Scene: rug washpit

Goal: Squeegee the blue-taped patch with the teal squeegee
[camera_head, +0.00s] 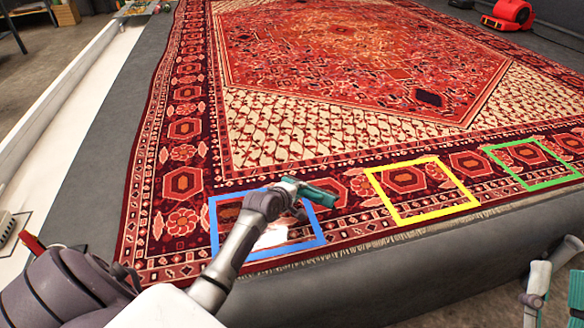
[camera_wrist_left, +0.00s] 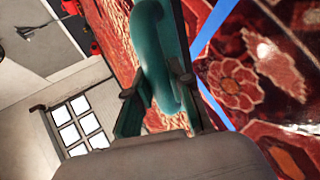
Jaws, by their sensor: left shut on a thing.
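My left gripper (camera_head: 284,190) is shut on the teal squeegee (camera_head: 312,194), just above or on the rug at the upper edge of the blue-taped patch (camera_head: 319,228); contact cannot be told. The arm crosses over the patch and hides part of it. A white smear (camera_head: 270,237) lies inside the blue tape. In the left wrist view, the squeegee's curved teal handle (camera_wrist_left: 153,50) sits between the fingers, with blue tape beside it.
The red patterned rug (camera_head: 330,50) lies on a grey surface (camera_head: 345,287). Yellow-taped (camera_head: 468,200) and green-taped (camera_head: 540,188) patches lie to the right along the border. A red blower (camera_head: 508,14) stands at the back right. A pale rail (camera_head: 60,110) runs along the left.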

